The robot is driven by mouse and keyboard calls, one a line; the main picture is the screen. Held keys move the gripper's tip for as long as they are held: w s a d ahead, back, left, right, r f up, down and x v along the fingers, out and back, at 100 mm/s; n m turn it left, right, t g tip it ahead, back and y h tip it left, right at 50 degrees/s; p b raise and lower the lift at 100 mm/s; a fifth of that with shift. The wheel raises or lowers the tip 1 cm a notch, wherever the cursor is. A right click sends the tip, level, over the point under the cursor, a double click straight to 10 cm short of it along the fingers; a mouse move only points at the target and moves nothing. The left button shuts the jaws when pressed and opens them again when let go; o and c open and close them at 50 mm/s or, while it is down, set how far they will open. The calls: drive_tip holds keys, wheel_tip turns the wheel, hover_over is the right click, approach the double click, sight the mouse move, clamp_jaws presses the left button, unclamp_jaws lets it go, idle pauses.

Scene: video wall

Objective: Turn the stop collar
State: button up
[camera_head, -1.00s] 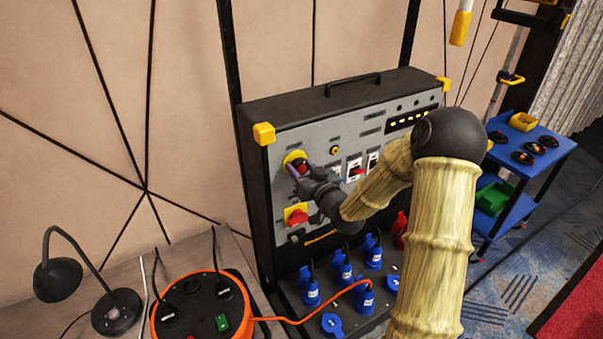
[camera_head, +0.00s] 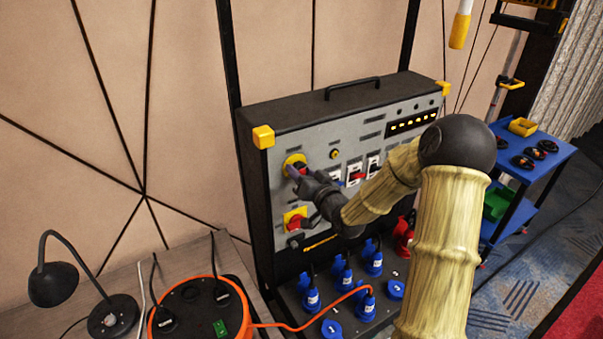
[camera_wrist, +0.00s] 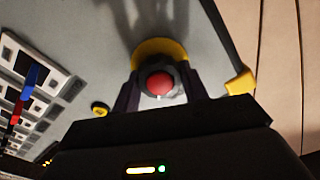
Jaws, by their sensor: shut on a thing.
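The stop button with its collar sits at the upper left of the grey panel (camera_head: 325,190). In the wrist view I see the red button (camera_wrist: 160,84), the dark grey stop collar (camera_wrist: 174,92) around it and the yellow ring (camera_wrist: 160,50) behind. My gripper (camera_head: 298,174) is shut on the collar, with one dark finger on each side of it. In the head view the yellow ring (camera_head: 294,160) shows above my fingers, which cover most of the button and collar.
A red rotary switch on a yellow plate (camera_head: 295,218) lies just below my gripper. Several blue plugs (camera_head: 312,298) stand below the panel. An orange cable reel (camera_head: 200,305) and a black lamp (camera_head: 55,283) are at the left. A blue cart (camera_head: 540,150) stands at the right.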

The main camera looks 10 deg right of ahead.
drive_tip(key=o, duration=1)
drive_tip(key=b+v, duration=1.3)
drive_tip(key=v, duration=0.4)
drive_tip(key=shift+s, duration=0.15)
drive_tip(key=shift+d+r, duration=0.1)
